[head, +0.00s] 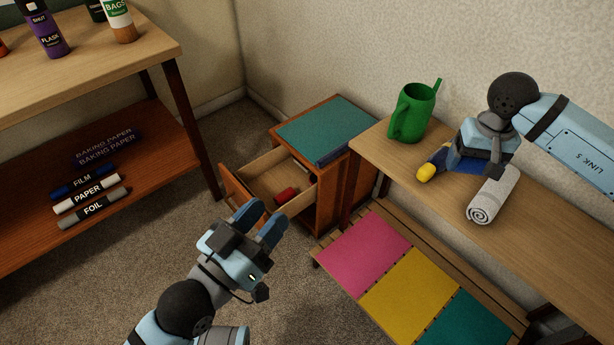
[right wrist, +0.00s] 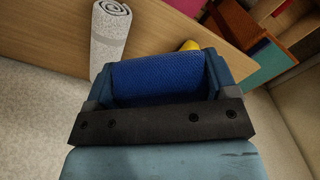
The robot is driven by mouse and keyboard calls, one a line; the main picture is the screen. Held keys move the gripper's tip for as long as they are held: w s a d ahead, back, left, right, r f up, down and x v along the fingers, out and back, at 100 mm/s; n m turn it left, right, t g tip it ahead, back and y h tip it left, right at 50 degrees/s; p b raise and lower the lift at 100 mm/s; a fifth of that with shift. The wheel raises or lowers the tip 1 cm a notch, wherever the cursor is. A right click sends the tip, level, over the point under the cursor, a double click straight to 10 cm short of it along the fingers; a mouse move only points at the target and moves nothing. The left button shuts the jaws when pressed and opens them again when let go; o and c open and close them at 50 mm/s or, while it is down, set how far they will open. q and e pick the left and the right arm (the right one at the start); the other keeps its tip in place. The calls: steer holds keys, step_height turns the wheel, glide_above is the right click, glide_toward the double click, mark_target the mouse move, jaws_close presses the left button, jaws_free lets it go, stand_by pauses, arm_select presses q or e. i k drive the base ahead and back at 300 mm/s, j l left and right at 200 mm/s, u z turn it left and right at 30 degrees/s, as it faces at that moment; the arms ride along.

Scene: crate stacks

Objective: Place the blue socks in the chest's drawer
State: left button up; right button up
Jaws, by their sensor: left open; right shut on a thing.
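The blue socks (right wrist: 158,78) are a rolled blue bundle between the fingers of my right gripper (right wrist: 162,72), which is shut on them. In the head view my right gripper (head: 468,160) is low over the wooden table, and the socks (head: 466,165) show only partly beneath it. The chest (head: 328,205) stands in the corner with its drawer (head: 262,172) pulled open. A small red item (head: 286,196) lies in the drawer. My left gripper (head: 261,221) is open and empty, close in front of the drawer.
On the table (head: 560,210) are a green watering can (head: 411,112), a yellow-ended item (head: 426,172) and a rolled grey-white towel (head: 493,195), both near my right gripper. A slatted bench with coloured mats (head: 409,290) stands below. A shelf unit (head: 100,60) is at left.

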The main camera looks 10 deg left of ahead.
mark_target(262, 188)
steer(key=i+j+u, duration=0.5)
steer(key=j+u, duration=0.15)
steer(key=j, duration=0.2)
steer(key=i+j+u, duration=0.15)
steer(key=i+j, duration=0.7)
